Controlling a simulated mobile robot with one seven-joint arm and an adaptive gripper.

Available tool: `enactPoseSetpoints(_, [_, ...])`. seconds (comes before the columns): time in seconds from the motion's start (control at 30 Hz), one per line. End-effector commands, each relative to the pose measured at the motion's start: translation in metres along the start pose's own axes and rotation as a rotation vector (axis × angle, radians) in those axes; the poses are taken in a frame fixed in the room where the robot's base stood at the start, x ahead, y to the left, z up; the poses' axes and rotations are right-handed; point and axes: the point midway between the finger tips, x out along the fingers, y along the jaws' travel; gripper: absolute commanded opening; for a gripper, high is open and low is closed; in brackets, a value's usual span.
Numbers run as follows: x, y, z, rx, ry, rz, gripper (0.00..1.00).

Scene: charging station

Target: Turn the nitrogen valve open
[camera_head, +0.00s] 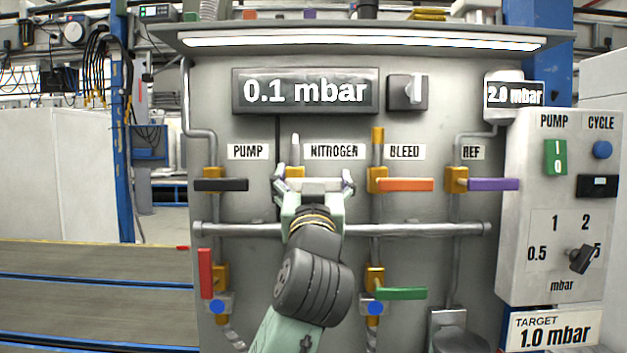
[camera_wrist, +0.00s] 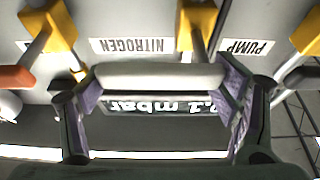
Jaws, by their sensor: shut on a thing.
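The nitrogen valve's white lever handle (camera_head: 318,185) lies horizontal below the NITROGEN label (camera_head: 335,152) on the grey panel. Its brass body (camera_head: 294,172) shows at the handle's left end. My gripper (camera_head: 314,187) is at the handle, one finger at each end, shut on it lengthwise. In the wrist view, which is upside down, the white handle (camera_wrist: 160,75) spans between the two finger pads of my gripper (camera_wrist: 162,88). The brass body (camera_wrist: 196,22) is above it there. My wrist and fingers hide part of the handle's surroundings.
The black pump lever (camera_head: 221,185) is to the left. The orange bleed lever (camera_head: 405,184) and purple ref lever (camera_head: 493,184) are to the right. A horizontal pipe (camera_head: 430,230) runs below. Red (camera_head: 205,272) and green (camera_head: 400,293) levers sit lower. The display (camera_head: 305,91) reads 0.1 mbar.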

Motion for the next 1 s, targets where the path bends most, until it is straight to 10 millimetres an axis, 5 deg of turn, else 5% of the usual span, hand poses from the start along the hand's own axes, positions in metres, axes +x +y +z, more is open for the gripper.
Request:
enactPoseSetpoints(0.67, [0.0000, -0.0003, 0.0000, 0.001, 0.000, -0.001, 0.31])
enactPoseSetpoints(1.0, [0.0010, 0.0006, -0.0022, -0.047, 0.000, -0.018, 0.30])
